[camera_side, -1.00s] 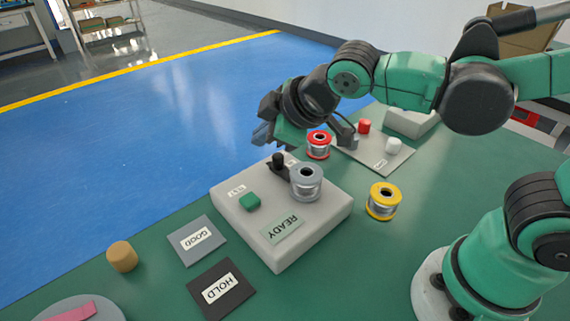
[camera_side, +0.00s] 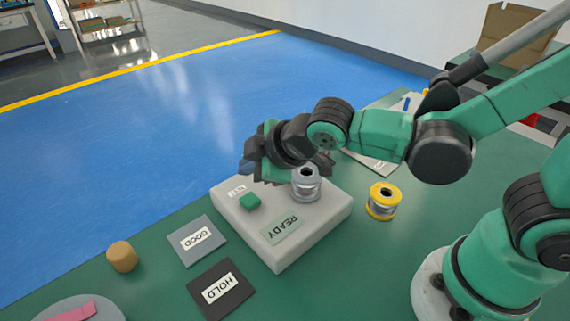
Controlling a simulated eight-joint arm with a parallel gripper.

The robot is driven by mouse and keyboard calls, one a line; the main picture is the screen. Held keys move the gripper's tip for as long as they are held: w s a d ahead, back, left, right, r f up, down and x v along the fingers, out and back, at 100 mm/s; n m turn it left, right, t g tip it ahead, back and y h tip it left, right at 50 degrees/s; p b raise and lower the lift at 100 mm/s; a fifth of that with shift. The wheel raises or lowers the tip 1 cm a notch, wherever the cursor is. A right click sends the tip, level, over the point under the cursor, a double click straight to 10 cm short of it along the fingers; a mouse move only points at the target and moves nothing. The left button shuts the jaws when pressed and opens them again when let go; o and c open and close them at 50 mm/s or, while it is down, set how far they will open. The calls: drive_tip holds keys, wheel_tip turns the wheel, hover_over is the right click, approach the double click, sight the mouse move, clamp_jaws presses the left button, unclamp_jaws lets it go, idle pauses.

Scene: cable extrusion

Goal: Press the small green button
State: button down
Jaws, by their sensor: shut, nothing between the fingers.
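The small green button (camera_side: 250,201) is a green block on top of the light grey box (camera_side: 305,243), near its left side. A label lies just behind it and a green READY label (camera_side: 283,229) in front to its right. My gripper (camera_side: 250,172) is above the back left part of the box, a little behind the button and apart from it. Its fingers look shut and hold nothing. The black knob on the box is hidden behind my gripper.
A grey spool (camera_side: 305,184) stands on the box close to my gripper. A yellow spool (camera_side: 384,200) stands to the right. The GOOD card (camera_side: 198,240), HOLD card (camera_side: 221,289) and a tan cylinder (camera_side: 122,256) lie front left.

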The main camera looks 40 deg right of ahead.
sight(254, 200)
drive_tip(key=shift+f, duration=2)
drive_tip(key=shift+f, duration=0.1)
idle(0.5)
drive_tip(key=shift+f, duration=0.3)
drive_tip(key=shift+r, duration=0.15)
drive_tip(key=shift+r, duration=0.3)
idle(0.3)
drive_tip(key=shift+r, duration=0.1)
drive_tip(key=shift+r, duration=2.4)
